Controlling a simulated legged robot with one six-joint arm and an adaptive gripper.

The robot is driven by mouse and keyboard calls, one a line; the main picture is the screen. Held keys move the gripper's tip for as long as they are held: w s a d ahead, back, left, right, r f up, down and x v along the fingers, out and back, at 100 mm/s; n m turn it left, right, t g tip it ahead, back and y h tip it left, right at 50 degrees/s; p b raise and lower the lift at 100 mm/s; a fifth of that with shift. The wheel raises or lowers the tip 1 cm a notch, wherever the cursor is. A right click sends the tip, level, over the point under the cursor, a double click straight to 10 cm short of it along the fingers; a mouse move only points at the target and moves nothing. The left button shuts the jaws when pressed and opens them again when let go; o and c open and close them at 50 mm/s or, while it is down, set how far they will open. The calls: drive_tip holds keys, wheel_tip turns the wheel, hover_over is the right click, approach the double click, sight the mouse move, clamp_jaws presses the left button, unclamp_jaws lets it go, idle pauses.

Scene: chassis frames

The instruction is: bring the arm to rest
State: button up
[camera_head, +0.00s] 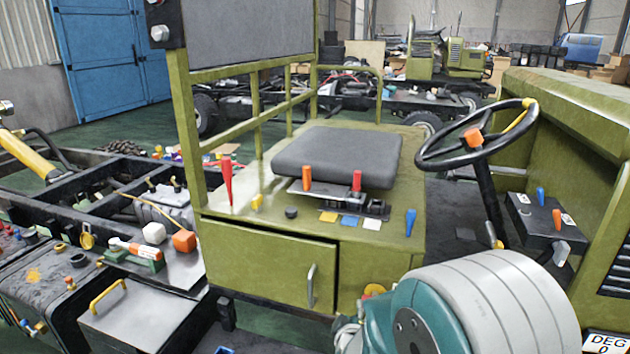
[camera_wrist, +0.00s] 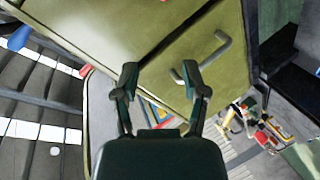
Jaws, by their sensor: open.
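My gripper (camera_wrist: 160,80) shows in the wrist view, its two dark fingers spread apart with nothing between them. Beyond the fingers is the olive-green cabinet (camera_wrist: 110,30) with its grey bar handle (camera_wrist: 207,58). I cannot tell the distance from the fingers to the cabinet. In the head view, a large teal and white part of my own arm fills the lower right, in front of the cabinet (camera_head: 265,262). My gripper cannot be made out there.
A dark seat (camera_head: 340,155) and upright coloured levers are on the cabinet top. A steering wheel (camera_head: 475,135) stands at the right, beside a green hood (camera_head: 570,115). An open black chassis frame (camera_head: 95,190) with loose parts lies at the left. A blue door (camera_head: 110,60) is behind.

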drive_tip(key=s+d+r+m+g+y, duration=0.1)
drive_tip(key=s+r+m+g+y, duration=0.25)
drive_tip(key=s+r, duration=0.6)
drive_tip(key=s+d+r+m+g, duration=0.2)
drive_tip(key=s+d+m, duration=0.1)
drive_tip(key=s, duration=0.5)
drive_tip(key=s+d+r+m+g+h, duration=0.1)
drive_tip(key=s+d+r+m+g, duration=0.1)
drive_tip(key=s, duration=0.7)
drive_tip(key=shift+d+r+m+g, duration=0.4)
drive_tip(key=shift+m+g, duration=0.15)
drive_tip(key=shift+m, duration=0.1)
drive_tip(key=shift+s+h, duration=0.1)
drive_tip(key=shift+h, duration=0.15)
